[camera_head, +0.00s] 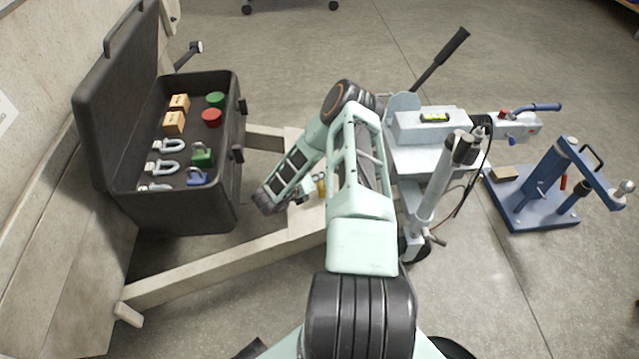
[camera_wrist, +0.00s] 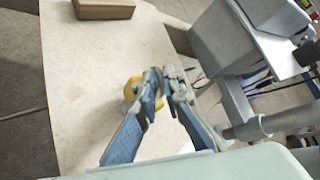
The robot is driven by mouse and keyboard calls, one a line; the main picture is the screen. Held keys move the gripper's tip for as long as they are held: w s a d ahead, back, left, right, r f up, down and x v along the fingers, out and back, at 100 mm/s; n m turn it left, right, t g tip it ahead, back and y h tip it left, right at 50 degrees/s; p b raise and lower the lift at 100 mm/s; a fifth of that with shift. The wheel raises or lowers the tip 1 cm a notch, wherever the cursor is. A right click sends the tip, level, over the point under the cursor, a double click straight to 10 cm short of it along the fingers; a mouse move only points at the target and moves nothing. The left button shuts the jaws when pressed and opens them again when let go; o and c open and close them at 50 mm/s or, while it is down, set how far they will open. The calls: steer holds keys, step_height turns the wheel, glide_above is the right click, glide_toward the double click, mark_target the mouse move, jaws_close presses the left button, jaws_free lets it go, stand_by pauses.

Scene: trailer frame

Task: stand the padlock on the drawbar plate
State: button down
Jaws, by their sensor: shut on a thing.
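A yellow padlock (camera_head: 321,187) shows in the head view beside my gripper (camera_head: 304,193), over the pale drawbar plate (camera_head: 308,222). In the wrist view my gripper (camera_wrist: 160,88) is shut on the padlock. The padlock's yellow body (camera_wrist: 131,89) shows partly behind the left finger, against the drawbar plate (camera_wrist: 80,95). The fingers hide much of the padlock, and I cannot tell whether it touches the plate. My arm covers part of the plate in the head view.
An open black box (camera_head: 190,212) at the left holds a green padlock (camera_head: 202,157), a blue padlock (camera_head: 196,178), shackles, wooden blocks and round pieces. A white coupling assembly (camera_head: 430,125) and jack post (camera_head: 435,190) stand right of my arm. A blue stand (camera_head: 535,205) is farther right.

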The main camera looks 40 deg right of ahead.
step_height(320, 180, down, 2)
steer(key=shift+f, duration=0.2)
steer(key=shift+r, duration=0.1)
steer(key=c, duration=2)
jaws_free()
steer(key=shift+a, duration=0.1)
steer(key=shift+c, duration=0.2)
steer(key=shift+s+a, duration=0.1)
steer(key=p+v, duration=0.3)
steer(key=v, duration=0.8)
steer(key=shift+a+r, duration=0.25)
steer(key=shift+a, duration=0.1)
steer(key=shift+s, duration=0.1)
